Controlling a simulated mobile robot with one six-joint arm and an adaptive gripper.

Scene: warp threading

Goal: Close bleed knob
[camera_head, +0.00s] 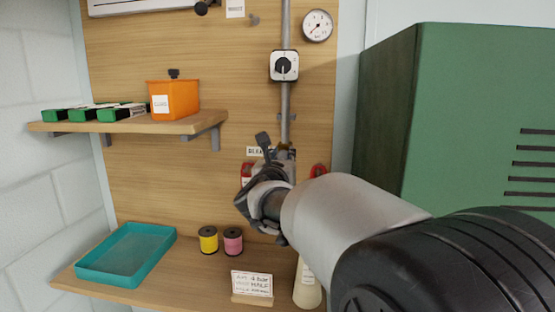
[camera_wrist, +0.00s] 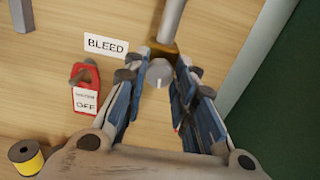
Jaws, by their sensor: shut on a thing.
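The bleed knob (camera_wrist: 159,73) is a small grey round knob at the lower end of a brass fitting on a pipe, under a white BLEED label (camera_wrist: 106,46) in the wrist view. My gripper (camera_wrist: 160,78) has its fingers on both sides of the knob and is shut on it. In the head view my gripper (camera_head: 277,157) is at the wooden panel below the pipe and hides the knob. The knob's turn position cannot be told.
A gauge (camera_head: 317,26) and rotary switch (camera_head: 284,66) are above. A green cabinet (camera_head: 460,110) stands right.

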